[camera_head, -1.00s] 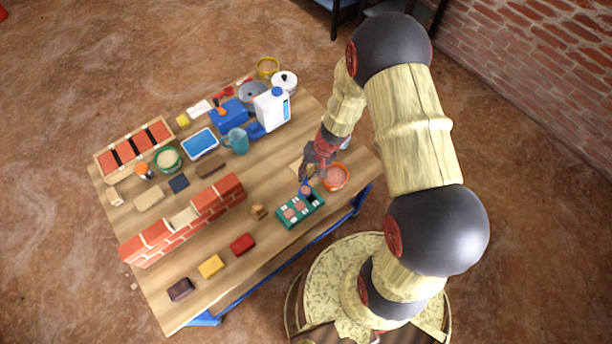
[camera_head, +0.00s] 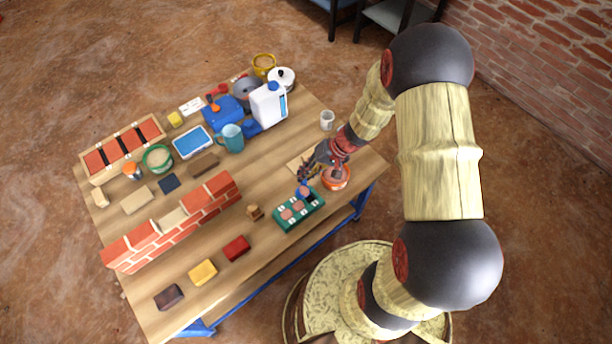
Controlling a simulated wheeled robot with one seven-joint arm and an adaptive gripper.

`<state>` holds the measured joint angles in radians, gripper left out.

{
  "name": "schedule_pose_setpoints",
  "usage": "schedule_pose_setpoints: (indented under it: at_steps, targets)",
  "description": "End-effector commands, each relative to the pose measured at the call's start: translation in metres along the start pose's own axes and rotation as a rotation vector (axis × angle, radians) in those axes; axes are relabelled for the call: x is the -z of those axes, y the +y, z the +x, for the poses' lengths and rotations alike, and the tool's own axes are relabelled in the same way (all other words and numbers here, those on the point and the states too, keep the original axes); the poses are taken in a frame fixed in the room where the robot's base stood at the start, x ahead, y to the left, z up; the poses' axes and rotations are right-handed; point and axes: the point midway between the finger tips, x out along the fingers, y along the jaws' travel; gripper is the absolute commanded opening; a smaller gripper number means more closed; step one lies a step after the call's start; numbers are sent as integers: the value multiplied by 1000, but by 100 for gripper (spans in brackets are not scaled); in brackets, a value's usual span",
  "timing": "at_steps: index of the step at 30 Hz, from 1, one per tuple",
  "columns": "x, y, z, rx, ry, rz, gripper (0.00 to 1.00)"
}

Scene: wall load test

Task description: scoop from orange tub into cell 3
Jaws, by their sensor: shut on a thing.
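The orange tub (camera_head: 347,184) stands near the right edge of the table with pinkish material in it. The green tray (camera_head: 290,225) lies just left of and below it, and pinkish fill shows in its cells. Cell numbers are too small to read. My gripper (camera_head: 310,172) is shut on a scoop, whose blue part (camera_head: 303,187) is over the tray's upper right end, the end nearest the tub. Pinkish material shows at the scoop. I cannot tell whether it is in the scoop or in the cell below, nor whether the scoop touches the tray.
A small wooden block (camera_head: 255,212) lies left of the tray. A brick wall (camera_head: 180,225) runs across the table's left half. A white cup (camera_head: 327,120), a white jug (camera_head: 268,105) and a teal mug (camera_head: 231,138) stand behind.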

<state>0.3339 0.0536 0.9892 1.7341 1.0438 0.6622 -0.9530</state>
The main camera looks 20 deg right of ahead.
Motion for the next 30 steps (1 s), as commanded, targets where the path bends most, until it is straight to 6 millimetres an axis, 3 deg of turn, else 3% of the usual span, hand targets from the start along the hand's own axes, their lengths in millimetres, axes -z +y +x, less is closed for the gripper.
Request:
schedule_pose_setpoints:
  at_steps: [15, 30]
  targets:
    - [0, 18, 14, 251, 2, 4, 0]
    - [0, 23, 12, 492, -1, 3, 0]
